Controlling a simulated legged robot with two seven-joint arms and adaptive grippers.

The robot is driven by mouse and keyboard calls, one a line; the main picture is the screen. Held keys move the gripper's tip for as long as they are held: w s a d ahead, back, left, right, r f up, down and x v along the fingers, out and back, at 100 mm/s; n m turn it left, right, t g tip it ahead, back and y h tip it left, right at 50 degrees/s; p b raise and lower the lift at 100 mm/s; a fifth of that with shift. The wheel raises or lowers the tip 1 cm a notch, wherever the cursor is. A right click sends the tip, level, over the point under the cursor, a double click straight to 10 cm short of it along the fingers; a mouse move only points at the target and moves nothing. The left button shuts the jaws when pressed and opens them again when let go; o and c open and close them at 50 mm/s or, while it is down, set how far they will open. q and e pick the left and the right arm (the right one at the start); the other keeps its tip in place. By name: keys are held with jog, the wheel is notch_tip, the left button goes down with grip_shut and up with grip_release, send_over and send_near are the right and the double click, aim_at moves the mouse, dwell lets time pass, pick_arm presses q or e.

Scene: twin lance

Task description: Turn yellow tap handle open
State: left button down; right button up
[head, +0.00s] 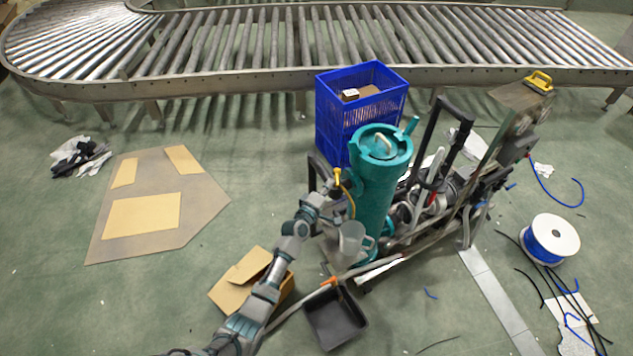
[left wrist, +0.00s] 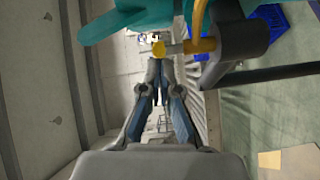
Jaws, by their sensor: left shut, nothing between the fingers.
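The yellow tap handle (head: 337,178) sits on the left side of the teal cylinder (head: 374,190) on a wheeled machine. In the left wrist view, the yellow handle (left wrist: 158,48) shows its round end just beyond my fingertips, with a yellow curved pipe (left wrist: 200,35) to its right. My left gripper (head: 331,194) is close beside the tap in the head view. Its fingers come together at the tips in the left wrist view (left wrist: 158,68), with nothing between them. I cannot tell if the fingertips touch the handle. My right gripper is not in view.
A light grey jug (head: 350,243) stands below the tap. A black tray (head: 335,318) and an open cardboard box (head: 240,290) lie on the floor near my arm. A blue crate (head: 335,110) stands behind the cylinder. A roller conveyor (head: 300,40) runs across the back.

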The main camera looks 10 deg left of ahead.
pick_arm(q)
jog(key=d, duration=0.3)
jog(key=shift+d, duration=0.3)
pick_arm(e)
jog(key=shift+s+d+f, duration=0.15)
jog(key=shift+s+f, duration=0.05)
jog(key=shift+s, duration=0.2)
pick_arm(q)
jog(key=shift+r, duration=0.1)
